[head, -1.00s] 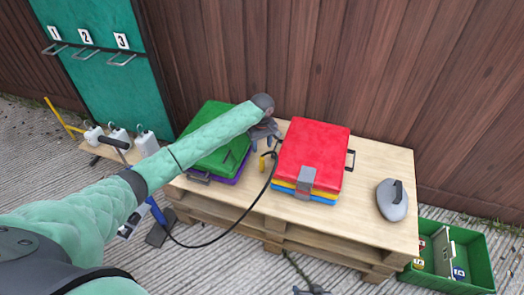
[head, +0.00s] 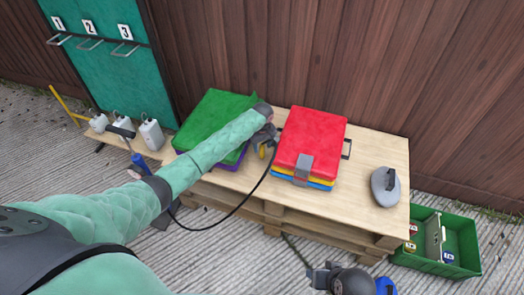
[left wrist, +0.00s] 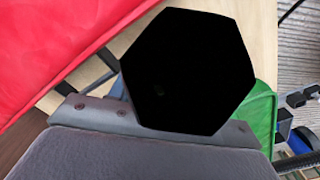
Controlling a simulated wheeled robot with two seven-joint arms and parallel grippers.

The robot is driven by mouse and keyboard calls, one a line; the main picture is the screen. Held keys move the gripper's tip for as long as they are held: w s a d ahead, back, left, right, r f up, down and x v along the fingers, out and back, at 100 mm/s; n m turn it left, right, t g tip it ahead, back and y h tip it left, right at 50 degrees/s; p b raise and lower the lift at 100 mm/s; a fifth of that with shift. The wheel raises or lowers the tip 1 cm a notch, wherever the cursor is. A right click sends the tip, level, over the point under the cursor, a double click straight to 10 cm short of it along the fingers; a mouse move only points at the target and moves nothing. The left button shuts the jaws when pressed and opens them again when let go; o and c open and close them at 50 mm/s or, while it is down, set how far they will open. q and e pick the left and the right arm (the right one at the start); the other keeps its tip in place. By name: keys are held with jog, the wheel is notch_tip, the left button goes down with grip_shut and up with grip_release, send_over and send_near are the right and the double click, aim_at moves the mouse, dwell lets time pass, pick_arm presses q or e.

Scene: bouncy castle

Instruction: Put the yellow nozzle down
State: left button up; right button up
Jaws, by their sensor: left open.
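The yellow nozzle (head: 262,152) shows as a small yellow piece at the end of a black hose (head: 243,198). It is at the pallet top, in the gap between the green-topped stack and the red-topped stack. My left gripper (head: 267,142) is open right over the nozzle and partly hides it. I cannot tell whether the fingers still touch it. In the left wrist view a large black six-sided shape covers the middle, and the nozzle is not recognisable there. My right gripper (head: 321,274) is low at the bottom edge; its jaw state is unclear.
A green-topped folded stack (head: 212,116) and a red-topped stack (head: 312,137) flank the gap on the wooden pallet (head: 365,160). A grey rounded device (head: 384,188) sits at right. A green crate (head: 470,235) stands on the ground. White jugs (head: 152,134) stand at left.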

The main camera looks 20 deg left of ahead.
aim_at(262, 150)
pick_arm(q)
jog(key=shift+f, duration=1.95)
pick_arm(e)
jog(key=shift+s+d+r, duration=0.1)
jog(key=shift+d+r, duration=0.2)
pick_arm(q)
jog(key=shift+a, duration=0.1)
jog(key=shift+c, duration=0.2)
grip_shut()
